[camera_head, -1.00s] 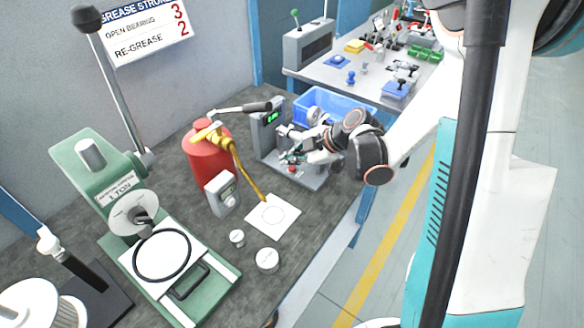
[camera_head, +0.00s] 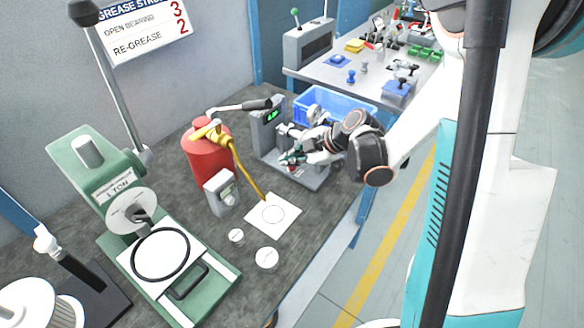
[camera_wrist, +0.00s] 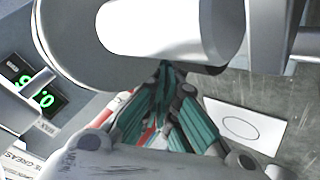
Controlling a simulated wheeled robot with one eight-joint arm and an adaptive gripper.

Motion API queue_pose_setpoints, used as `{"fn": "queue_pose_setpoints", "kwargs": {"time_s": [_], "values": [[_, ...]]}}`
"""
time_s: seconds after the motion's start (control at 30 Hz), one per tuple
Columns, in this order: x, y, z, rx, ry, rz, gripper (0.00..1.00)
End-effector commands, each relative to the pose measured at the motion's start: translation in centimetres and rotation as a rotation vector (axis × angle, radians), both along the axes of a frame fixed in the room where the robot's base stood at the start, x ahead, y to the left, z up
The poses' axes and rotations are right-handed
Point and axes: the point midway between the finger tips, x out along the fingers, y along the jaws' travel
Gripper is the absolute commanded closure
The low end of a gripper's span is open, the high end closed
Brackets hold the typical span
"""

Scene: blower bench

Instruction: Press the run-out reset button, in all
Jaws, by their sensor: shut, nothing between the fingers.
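The run-out device is a grey bench unit with a lit green display (camera_head: 272,115), at the back of the bench in the head view. Its display also shows at the left of the wrist view (camera_wrist: 40,95), turned over. A small red button (camera_head: 292,169) shows at the unit's base, mostly covered by my gripper. My gripper (camera_head: 288,160) is shut and empty, low over the base at the button. In the wrist view its teal fingers (camera_wrist: 166,72) are together. Whether the tips touch the button cannot be told.
A red grease canister (camera_head: 205,155) with a yellow hose stands left of the unit. A blue crate (camera_head: 335,103) is just behind it. A white card with a circle (camera_head: 272,215) lies in front. A green press (camera_head: 105,180) stands at the left.

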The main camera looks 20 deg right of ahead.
Motion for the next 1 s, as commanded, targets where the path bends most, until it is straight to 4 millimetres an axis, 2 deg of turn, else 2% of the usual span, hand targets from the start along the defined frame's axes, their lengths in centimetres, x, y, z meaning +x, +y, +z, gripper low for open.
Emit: {"fn": "queue_pose_setpoints", "kwargs": {"time_s": [1.0], "values": [[0.0,0.0,-0.71,0.0,0.0,0.0,1.0]]}}
